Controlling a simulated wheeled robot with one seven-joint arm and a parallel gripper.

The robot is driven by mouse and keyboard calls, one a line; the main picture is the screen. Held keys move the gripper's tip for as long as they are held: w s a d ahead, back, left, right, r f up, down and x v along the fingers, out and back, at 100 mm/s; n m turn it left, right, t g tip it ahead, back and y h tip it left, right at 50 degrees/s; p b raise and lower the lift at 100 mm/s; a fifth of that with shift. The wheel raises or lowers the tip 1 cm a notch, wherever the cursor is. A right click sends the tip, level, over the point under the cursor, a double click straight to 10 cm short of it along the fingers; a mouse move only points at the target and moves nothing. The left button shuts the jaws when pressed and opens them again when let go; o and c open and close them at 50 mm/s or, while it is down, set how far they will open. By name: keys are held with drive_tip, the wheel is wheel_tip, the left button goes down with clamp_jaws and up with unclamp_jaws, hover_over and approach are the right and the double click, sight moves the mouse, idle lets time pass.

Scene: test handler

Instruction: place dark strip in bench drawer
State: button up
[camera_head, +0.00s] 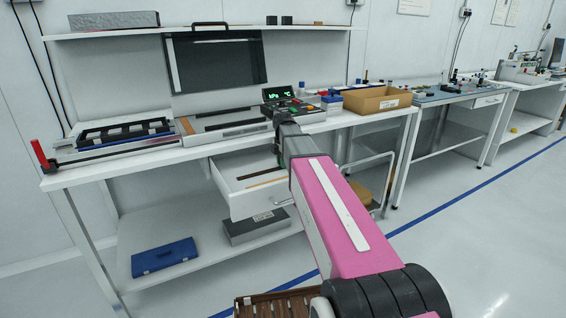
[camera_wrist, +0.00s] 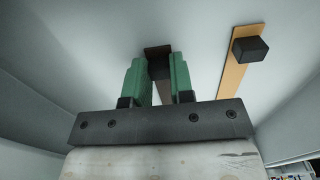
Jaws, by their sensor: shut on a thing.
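My gripper (camera_wrist: 158,72) has two green fingers, shut on the black block of the dark strip (camera_wrist: 157,51) in the wrist view. The strip runs between and behind the fingers, so much of it is hidden. It is over the pale inside of the bench drawer (camera_wrist: 95,40); whether it touches the floor of the drawer I cannot tell. A tan strip (camera_wrist: 236,75) with its own black block lies to the right, apart from it.
The bench top (camera_head: 130,157) holds a black-framed tray (camera_head: 125,132), a device with a green display (camera_head: 280,95) and an open cardboard box (camera_head: 377,101). A blue case (camera_head: 164,258) and a grey box (camera_head: 256,229) stand on the lower shelf. The drawer walls enclose the gripper.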

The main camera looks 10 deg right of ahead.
drive_tip(key=o, duration=0.8)
drive_tip(key=shift+r, duration=0.1)
wheel_tip(320, 180, up, 12)
drive_tip(key=shift+r, duration=0.1)
